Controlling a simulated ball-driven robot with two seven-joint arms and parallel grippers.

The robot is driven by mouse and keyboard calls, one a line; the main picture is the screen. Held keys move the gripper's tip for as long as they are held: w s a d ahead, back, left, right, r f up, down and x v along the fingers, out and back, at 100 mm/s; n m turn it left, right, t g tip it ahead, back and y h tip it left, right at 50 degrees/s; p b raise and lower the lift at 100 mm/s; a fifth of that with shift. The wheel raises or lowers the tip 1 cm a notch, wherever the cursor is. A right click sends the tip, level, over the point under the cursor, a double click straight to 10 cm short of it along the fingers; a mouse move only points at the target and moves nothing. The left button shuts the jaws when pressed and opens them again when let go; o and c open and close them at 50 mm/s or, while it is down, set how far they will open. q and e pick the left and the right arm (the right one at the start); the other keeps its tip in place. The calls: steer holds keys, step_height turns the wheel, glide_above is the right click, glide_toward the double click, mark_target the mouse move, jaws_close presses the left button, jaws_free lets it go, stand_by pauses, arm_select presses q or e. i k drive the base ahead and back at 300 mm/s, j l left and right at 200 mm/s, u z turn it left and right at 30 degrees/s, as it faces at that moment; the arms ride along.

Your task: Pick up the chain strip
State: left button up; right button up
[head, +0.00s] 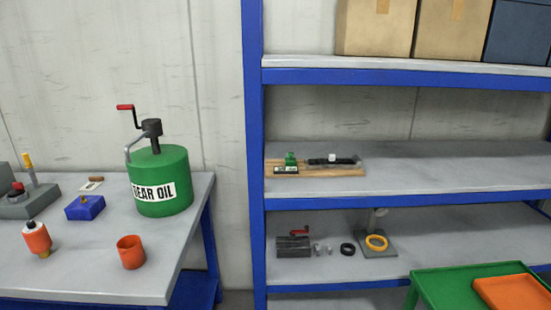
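A dark, narrow strip (334,161) lies on a wooden board (345,172) on the middle shelf; it looks like the chain strip, but it is too small to make out links. A small white piece (332,158) sits at the middle of the strip. A small green device (290,159) with a labelled front stands on the left part of the same board. Neither of my grippers is in view.
The blue-framed shelf unit has an upright post (253,130) left of the board. The middle shelf (440,165) is bare to the right. Below are a grey vise-like block (293,246), a black ring (347,249) and a yellow ring (376,242). A green gear oil drum (160,165) stands on the left table.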

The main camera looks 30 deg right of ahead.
mark_target(332, 160)
steer(key=z, duration=1.15)
